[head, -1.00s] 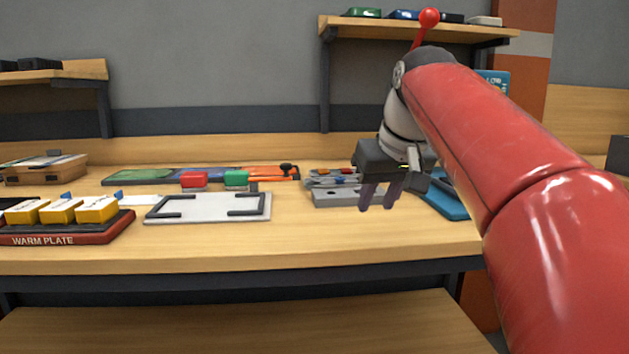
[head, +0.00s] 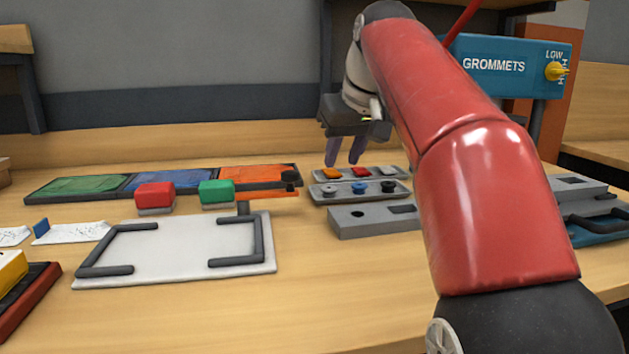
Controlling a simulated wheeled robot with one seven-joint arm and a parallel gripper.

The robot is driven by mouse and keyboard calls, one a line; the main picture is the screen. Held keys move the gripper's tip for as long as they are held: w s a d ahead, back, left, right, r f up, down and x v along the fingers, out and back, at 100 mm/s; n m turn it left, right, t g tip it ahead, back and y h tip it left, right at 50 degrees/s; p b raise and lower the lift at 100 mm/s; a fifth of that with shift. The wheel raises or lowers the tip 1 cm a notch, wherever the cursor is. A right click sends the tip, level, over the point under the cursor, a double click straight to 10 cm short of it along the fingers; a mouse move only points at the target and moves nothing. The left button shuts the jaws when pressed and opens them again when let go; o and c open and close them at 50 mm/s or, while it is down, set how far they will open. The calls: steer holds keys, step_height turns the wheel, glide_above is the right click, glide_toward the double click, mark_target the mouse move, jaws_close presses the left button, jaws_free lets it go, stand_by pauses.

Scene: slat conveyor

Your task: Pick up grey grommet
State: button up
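A small grey grommet (head: 328,190) sits at the left end of a grey tray (head: 345,200) on the bench. A blue grommet (head: 359,187) and a black grommet (head: 388,186) stand to its right in the same tray. My gripper (head: 343,160) points down, its two dark fingers apart with nothing seen between them. In the picture it is above and slightly right of the grey grommet, near the back tray. Its exact height above the trays is hard to tell.
A back tray holds orange (head: 331,173), red (head: 361,171) and pale pieces. A grey block with openings (head: 375,221) stands in front. A white plate with black brackets (head: 180,250), red and green buttons and coloured mats lie left. A blue GROMMETS box (head: 510,66) is at right.

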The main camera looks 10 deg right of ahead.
mark_target(329, 188)
steer(key=b+x, duration=0.2)
steer(key=x, duration=0.6)
steer(key=shift+w+a, duration=0.1)
steer(key=shift+w, duration=0.05)
steer(key=shift+r, duration=0.1)
steer(key=c, duration=0.5)
